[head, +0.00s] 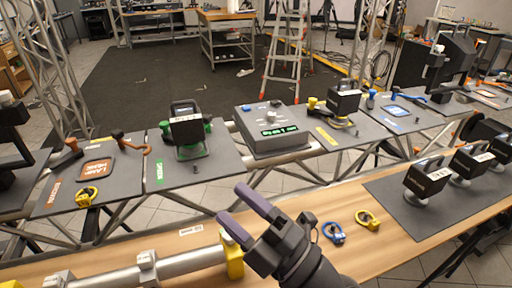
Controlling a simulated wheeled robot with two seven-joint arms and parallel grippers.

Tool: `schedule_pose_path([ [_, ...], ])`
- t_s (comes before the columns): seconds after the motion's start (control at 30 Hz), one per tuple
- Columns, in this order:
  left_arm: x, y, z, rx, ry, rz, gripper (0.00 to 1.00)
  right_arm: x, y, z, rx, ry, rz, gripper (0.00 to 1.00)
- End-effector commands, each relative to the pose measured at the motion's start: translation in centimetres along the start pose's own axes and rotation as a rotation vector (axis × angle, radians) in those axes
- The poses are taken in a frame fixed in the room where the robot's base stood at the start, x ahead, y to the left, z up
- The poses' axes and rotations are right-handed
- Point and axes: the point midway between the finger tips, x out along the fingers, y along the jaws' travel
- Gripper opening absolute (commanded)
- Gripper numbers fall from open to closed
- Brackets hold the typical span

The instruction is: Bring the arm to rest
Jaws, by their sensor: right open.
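My right gripper (241,209) is at the lower middle of the head view, with its two purple-grey fingers spread apart and nothing between them. It is above the wooden bench (372,245), and its fingers point up and left toward the truss. A silver tube (185,262) with a yellow end piece (233,255) lies to its left, and the gripper overlaps that end in the picture. I cannot tell whether they touch. My left gripper is not in view.
A blue clamp (333,233) and a yellow clamp (368,219) lie right of the gripper. Several black lamps stand on a dark mat (398,205) further right. Behind, a truss carries grey boards and a control box (272,130).

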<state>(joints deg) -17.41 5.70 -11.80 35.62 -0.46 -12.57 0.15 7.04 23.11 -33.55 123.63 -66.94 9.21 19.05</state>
Motion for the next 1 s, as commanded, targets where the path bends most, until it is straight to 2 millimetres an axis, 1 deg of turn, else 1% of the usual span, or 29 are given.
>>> schedule_pose_path([
  [0.03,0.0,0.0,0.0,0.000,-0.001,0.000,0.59,-1.9,1.3,3.5,0.162,-0.265,0.116,0.79],
  [0.07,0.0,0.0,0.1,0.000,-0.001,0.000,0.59,-3.7,1.5,6.0,0.264,-0.446,0.167,0.79],
  [0.1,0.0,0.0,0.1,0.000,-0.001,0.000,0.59,-6.6,0.8,8.6,0.391,-0.669,0.199,0.79],
  [0.13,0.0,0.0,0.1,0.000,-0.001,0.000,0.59,-8.8,-0.2,9.9,0.474,-0.815,0.203,0.79],
  [0.17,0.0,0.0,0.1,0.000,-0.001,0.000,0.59,-10.9,-1.3,10.8,0.549,-0.943,0.195,0.79],
  [0.2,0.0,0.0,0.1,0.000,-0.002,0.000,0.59,-13.5,-2.9,11.4,0.638,-1.094,0.173,0.79],
  [0.27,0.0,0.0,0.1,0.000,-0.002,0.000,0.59,-17.0,-5.2,11.3,0.757,-1.285,0.119,0.79],
  [0.3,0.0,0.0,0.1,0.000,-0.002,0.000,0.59,-19.0,-6.6,10.8,0.826,-1.392,0.074,0.79],
  [0.37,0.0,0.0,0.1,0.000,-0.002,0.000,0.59,-21.7,-8.5,9.6,0.924,-1.532,0.001,0.79],
  [0.4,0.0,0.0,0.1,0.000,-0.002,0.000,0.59,-23.3,-9.6,8.6,0.983,-1.614,-0.053,0.79],
  [0.47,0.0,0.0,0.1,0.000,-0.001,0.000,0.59,-25.4,-11.0,6.8,1.067,-1.722,-0.139,0.79],
  [0.5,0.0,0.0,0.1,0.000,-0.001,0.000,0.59,-26.7,-11.8,5.5,1.122,-1.786,-0.200,0.79],
  [0.57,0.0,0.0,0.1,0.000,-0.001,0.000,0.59,-28.4,-12.8,3.3,1.200,-1.870,-0.297,0.79],
  [0.6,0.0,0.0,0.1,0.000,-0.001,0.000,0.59,-29.4,-13.3,1.8,1.250,-1.922,-0.364,0.79],
  [0.63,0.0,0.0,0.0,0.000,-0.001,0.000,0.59,-30.0,-13.8,1.0,1.278,-1.950,-0.410,0.79],
  [0.7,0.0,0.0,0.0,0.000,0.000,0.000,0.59,-30.7,-16.5,2.3,1.268,-1.956,-0.417,0.79],
  [0.77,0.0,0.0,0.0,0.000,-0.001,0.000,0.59,-31.5,-18.6,3.0,1.267,-1.965,-0.428,0.79],
  [0.8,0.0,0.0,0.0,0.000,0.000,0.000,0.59,-32.1,-20.1,3.3,1.266,-1.972,-0.437,0.79],
  [0.87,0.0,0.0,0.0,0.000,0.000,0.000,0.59,-33.2,-22.3,3.7,1.265,-1.981,-0.450,0.79],
  [0.9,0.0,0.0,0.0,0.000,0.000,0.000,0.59,-34.1,-23.8,3.8,1.264,-1.987,-0.459,0.79],
  [0.97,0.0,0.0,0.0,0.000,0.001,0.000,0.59,-35.6,-26.2,3.9,1.262,-1.998,-0.476,0.79],
  [1.0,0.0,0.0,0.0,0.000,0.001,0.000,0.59,-36.8,-27.9,3.8,1.261,-2.006,-0.488,0.79],
])
